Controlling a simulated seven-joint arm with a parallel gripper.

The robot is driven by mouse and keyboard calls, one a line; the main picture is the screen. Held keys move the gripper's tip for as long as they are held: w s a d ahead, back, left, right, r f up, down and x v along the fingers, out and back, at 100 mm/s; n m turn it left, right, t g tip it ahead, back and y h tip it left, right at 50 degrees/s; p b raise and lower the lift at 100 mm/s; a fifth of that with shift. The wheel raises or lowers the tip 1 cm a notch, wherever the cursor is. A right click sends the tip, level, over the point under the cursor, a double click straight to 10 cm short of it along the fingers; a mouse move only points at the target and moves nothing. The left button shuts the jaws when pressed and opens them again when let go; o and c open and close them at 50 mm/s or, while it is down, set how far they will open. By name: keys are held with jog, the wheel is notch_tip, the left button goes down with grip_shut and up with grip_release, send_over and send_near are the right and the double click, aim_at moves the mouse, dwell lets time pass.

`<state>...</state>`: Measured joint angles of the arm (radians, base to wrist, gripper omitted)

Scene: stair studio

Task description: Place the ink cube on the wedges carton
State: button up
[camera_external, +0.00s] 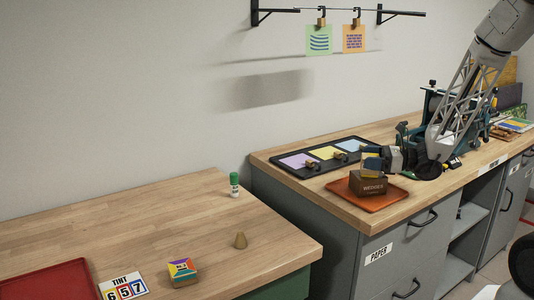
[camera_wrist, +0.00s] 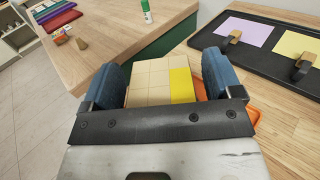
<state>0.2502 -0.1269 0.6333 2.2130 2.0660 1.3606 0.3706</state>
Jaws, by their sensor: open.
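The wedges carton (camera_external: 374,189) is a brown labelled box on an orange tray (camera_external: 392,201) on the right bench. A tan cube with grid lines and a yellow strip (camera_wrist: 158,82), seemingly the ink cube, is between my gripper's fingers in the wrist view. My gripper (camera_wrist: 165,82) is open around it, with a narrow gap at the right finger. In the external view my gripper (camera_external: 374,160) is directly above the carton, and its fingers largely hide the cube. The cube appears to be on the carton's top, but the contact is hidden.
A black tray (camera_external: 318,158) with coloured sheets lies behind the carton. A gap separates the two tables.

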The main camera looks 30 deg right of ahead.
jog(key=v, duration=1.2)
dwell(0.5)
dwell(0.6)
jog(key=s+a+r+n+g+h, duration=0.2)
jog(key=s+a+r+n+g, duration=0.5)
jog(key=s+a+n+g, duration=0.6)
jog(key=s+d+r+n+t+h, duration=0.2)
jog(key=s+d+r+n+h, duration=0.4)
jog(key=r+n+h, duration=0.3)
jog(key=n+h, duration=0.2)
jog(key=n, duration=0.2)
jog(key=shift+s+n+t, duration=0.25)
jog(key=shift+n+t, duration=0.15)
